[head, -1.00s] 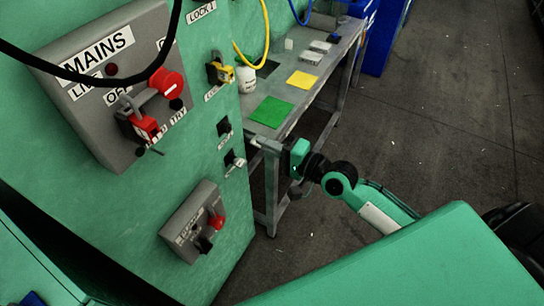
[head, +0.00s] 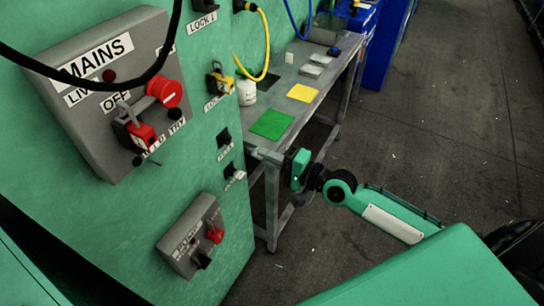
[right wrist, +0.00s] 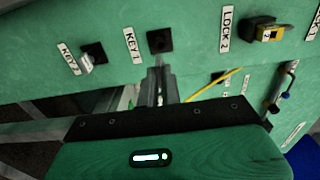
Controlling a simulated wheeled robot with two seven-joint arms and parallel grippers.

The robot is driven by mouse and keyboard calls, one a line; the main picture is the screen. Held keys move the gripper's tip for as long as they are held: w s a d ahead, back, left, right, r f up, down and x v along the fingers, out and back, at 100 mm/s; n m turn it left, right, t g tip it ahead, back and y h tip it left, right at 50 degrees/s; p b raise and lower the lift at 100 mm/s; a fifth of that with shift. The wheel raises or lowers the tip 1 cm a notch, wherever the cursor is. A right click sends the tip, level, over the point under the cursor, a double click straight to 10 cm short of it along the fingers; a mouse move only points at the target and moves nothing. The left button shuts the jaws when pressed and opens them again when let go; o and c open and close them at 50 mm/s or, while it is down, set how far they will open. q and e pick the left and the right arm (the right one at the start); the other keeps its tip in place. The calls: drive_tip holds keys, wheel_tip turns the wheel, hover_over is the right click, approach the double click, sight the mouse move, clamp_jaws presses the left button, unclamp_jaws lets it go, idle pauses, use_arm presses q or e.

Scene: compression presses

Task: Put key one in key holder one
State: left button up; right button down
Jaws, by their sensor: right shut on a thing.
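My right gripper (right wrist: 156,85) is shut on key one, of which only a thin grey part (right wrist: 158,62) seems to show at the fingertips, just below the holder. I cannot tell whether it touches the holder. In the head view my right gripper (head: 256,152) points left at the panel, in front of the table's near end. My left gripper is out of view.
Beside it, the KEY 2 holder (right wrist: 95,52) has a silver key in it. A yellow padlock (right wrist: 265,34) hangs near LOCK 2. The metal table (head: 292,117) stands close behind my right gripper. A black cable (head: 75,78) crosses the MAINS box (head: 92,125).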

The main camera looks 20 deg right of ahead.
sight(254, 151)
drive_tip(key=p+x, duration=0.1)
drive_tip(key=x, duration=0.2)
drive_tip(key=shift+w+a+r, duration=0.1)
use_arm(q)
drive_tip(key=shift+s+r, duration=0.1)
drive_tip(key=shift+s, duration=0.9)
use_arm(e)
drive_tip(key=shift+w+a, duration=0.45)
drive_tip(key=shift+w, duration=0.05)
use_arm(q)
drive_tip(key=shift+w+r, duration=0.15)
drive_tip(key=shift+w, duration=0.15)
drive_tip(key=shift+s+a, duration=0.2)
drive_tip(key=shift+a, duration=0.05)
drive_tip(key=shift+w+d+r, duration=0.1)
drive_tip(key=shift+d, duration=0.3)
use_arm(e)
drive_tip(key=shift+w, duration=0.15)
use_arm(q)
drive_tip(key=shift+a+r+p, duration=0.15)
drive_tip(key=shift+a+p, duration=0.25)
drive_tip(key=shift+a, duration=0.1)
use_arm(e)
drive_tip(key=shift+x, duration=1.2)
